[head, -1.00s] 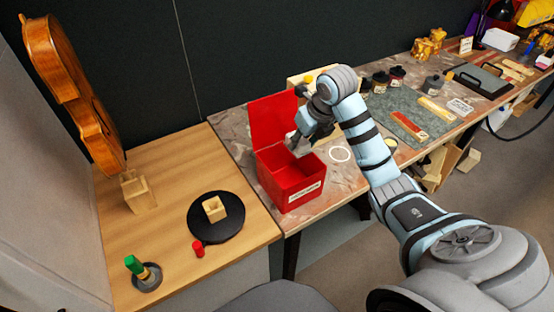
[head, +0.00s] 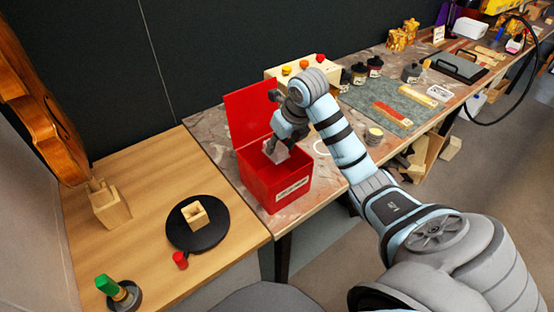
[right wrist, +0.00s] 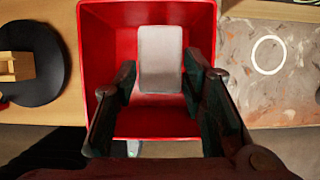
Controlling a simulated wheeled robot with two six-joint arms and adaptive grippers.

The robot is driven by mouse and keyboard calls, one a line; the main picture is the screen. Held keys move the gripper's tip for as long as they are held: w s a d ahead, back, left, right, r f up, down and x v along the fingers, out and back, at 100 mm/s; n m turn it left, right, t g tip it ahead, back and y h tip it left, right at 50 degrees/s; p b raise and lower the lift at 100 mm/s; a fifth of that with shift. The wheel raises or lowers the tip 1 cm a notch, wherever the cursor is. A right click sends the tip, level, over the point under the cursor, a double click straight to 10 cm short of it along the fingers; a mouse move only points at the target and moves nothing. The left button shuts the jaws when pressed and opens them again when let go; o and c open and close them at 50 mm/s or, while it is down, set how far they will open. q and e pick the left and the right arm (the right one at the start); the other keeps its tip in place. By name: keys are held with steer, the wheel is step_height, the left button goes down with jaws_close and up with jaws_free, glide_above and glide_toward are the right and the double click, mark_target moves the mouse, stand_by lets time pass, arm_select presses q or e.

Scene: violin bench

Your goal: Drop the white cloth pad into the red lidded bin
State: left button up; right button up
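The red lidded bin (head: 277,189) stands on the marbled bench with its lid (head: 250,111) raised at the back. It also shows in the right wrist view (right wrist: 94,42), with its open inside below the gripper. My right gripper (head: 272,142) points down over the bin's opening. In the right wrist view, its two fingers (right wrist: 160,78) lie against both sides of the pale white cloth pad (right wrist: 160,58). The pad (head: 276,152) hangs at the fingertips at the bin's mouth in the head view. My left gripper is not in view.
A black round turntable (head: 198,234) with a small wooden block (head: 195,214) is left of the bin. A white ring (head: 321,147) lies to its right. A box with coloured knobs (head: 327,70) and several jars stand behind my right arm.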

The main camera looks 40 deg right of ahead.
steer(key=o, duration=0.3)
steer(key=shift+r, duration=0.1)
steer(key=shift+s+a+r, duration=0.1)
steer(key=shift+s+r, duration=0.05)
steer(key=shift+s, duration=1.9)
steer(key=shift+s+a+r, duration=0.1)
steer(key=shift+s+r, duration=0.05)
steer(key=shift+s, duration=1.95)
steer(key=shift+s+a+r, duration=0.1)
steer(key=shift+s+r, duration=0.05)
steer(key=shift+s, duration=1.9)
steer(key=shift+d, duration=0.1)
